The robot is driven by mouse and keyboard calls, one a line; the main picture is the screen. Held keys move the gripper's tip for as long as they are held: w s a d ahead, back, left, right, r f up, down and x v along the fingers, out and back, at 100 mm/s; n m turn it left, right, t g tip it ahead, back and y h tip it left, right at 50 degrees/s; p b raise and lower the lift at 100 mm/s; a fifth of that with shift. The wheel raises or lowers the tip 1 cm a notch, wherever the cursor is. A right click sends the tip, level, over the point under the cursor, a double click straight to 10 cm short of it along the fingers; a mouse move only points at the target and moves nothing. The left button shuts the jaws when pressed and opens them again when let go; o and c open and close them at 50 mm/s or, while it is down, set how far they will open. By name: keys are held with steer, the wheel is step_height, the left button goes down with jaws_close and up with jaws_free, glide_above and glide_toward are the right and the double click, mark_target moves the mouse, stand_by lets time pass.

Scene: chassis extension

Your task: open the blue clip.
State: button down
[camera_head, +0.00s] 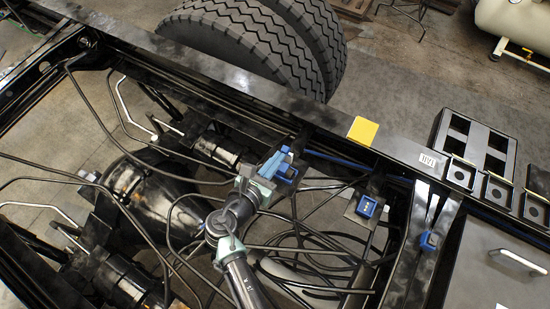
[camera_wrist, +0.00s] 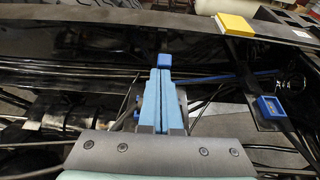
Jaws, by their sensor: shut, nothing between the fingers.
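My gripper (camera_head: 282,153) is shut, its light blue fingers together with nothing between them; the fingers also show in the wrist view (camera_wrist: 164,72). A darker blue clip (camera_head: 288,174) is right beside the fingers in the head view. In the wrist view a blue block-like piece (camera_wrist: 164,60) shows just beyond the fingertips, partly hidden by them; I cannot tell whether they touch. A second blue clip (camera_head: 367,207) sits on a bracket to the right, also in the wrist view (camera_wrist: 270,107). A third blue clip (camera_head: 428,242) is farther right.
A black chassis rail (camera_head: 225,83) runs across behind the gripper, with a yellow block (camera_head: 362,131) on it. Black hoses (camera_head: 300,235) loop below and around the arm. Large tyres (camera_head: 255,45) stand beyond the rail. A black rack (camera_head: 475,143) is at right.

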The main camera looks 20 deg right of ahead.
steer(key=shift+w+d+r+g+y+p, duration=0.25)
steer(key=shift+r+y+p, duration=0.2)
steer(key=shift+p, duration=0.9)
steer(key=shift+w+d+r+g+y+p, duration=0.15)
steer(key=shift+d+r+g+y+p, duration=0.25)
steer(key=shift+p, duration=0.9)
steer(key=shift+w+d+r+p, duration=0.15)
steer(key=shift+w+p, duration=0.1)
steer(key=shift+p, duration=0.5)
steer(key=shift+w+d+p, duration=0.35)
steer(key=shift+w+d, duration=0.6)
steer(key=shift+d, duration=0.3)
steer(key=shift+w, duration=0.1)
steer(key=shift+r, duration=0.1)
steer(key=shift+r+p, duration=0.85)
steer(key=shift+p, duration=0.05)
